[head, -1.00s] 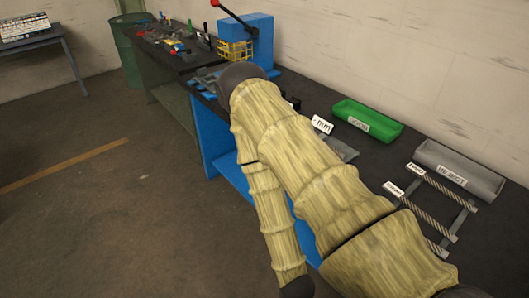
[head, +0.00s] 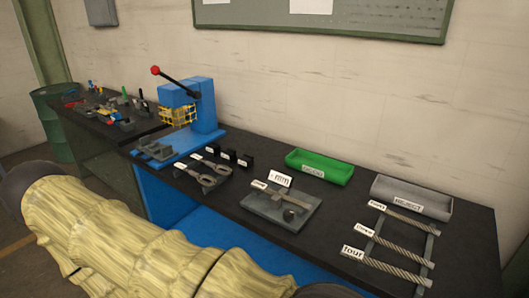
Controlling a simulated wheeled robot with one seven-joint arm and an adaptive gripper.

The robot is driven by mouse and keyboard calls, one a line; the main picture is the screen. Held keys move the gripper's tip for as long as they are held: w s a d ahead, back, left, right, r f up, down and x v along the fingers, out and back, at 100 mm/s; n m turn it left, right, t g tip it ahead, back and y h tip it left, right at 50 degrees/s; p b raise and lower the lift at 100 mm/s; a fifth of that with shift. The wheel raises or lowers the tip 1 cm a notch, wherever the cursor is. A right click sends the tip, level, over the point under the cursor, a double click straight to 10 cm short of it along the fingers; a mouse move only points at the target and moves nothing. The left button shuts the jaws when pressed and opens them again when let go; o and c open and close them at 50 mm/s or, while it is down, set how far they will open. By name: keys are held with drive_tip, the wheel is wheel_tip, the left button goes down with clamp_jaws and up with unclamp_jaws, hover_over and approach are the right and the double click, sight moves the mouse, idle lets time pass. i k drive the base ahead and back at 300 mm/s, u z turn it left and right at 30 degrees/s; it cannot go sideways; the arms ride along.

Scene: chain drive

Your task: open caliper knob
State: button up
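A grey plate (head: 262,213) with a measuring fixture lies on the dark bench in the head view. It carries a white "mm" sign (head: 282,180) and a small labelled part (head: 259,184) at its left. A dark round knob (head: 289,214) sits toward the plate's front right. I take this fixture for the caliper; its jaws are too small to read. My gripper is out of the picture.
A blue press (head: 205,105) with a red-tipped lever stands behind left. A green tray (head: 320,166) and a grey reject tray (head: 411,197) stand behind the plate. Labelled ropes on a rack (head: 430,246) lie to the right. Two ring-ended parts (head: 203,173) lie left.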

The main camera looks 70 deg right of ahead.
sight(289, 213)
drive_tip(key=i, duration=0.7)
drive_tip(key=z, duration=2.05)
